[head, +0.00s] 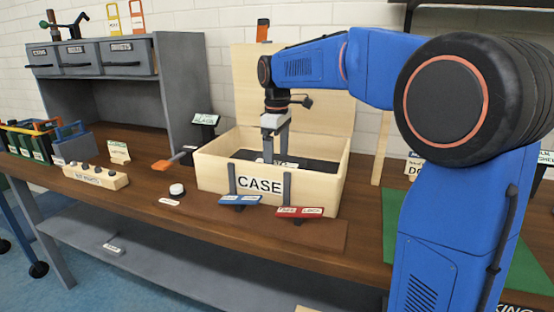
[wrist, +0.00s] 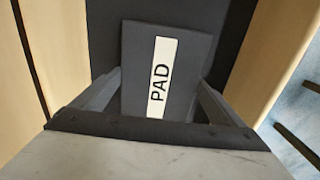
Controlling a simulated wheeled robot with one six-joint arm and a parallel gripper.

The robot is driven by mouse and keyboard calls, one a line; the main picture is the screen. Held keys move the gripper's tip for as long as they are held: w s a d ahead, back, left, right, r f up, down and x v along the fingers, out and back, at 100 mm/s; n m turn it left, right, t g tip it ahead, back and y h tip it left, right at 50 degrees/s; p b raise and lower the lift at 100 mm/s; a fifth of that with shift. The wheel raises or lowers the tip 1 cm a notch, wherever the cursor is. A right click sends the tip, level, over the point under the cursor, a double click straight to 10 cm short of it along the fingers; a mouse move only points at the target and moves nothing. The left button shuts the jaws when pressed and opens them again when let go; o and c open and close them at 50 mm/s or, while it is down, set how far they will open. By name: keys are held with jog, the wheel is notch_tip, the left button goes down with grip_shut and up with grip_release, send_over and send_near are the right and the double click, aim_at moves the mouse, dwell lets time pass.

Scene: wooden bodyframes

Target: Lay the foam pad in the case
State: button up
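The foam pad (wrist: 140,55) is a dark grey slab with a white PAD label, slightly turned in the wrist view. My gripper (wrist: 160,80) has one finger against each side edge of it, with no clear gap. The pad's near end is hidden behind the gripper. The case (head: 210,172) is a pale wooden box with a CASE label and a dark interior; its lid (head: 340,115) stands open behind. In the head view my gripper (head: 276,152) points down inside the case opening. The front wall partly hides the pad, so its contact with the floor cannot be told.
A blue tag (head: 240,201) and a red tag (head: 299,212) sit at the case's front. A block with knobs (head: 95,176), a round white item (head: 177,190) and an orange-ended tool (head: 163,165) lie to the left. A green mat (head: 395,205) is at right.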

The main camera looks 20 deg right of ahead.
aim_at(277, 163)
jog(key=shift+o, duration=0.6)
notch_tip(277, 163, up, 12)
jog(key=shift+r, duration=0.15)
dwell(0.3)
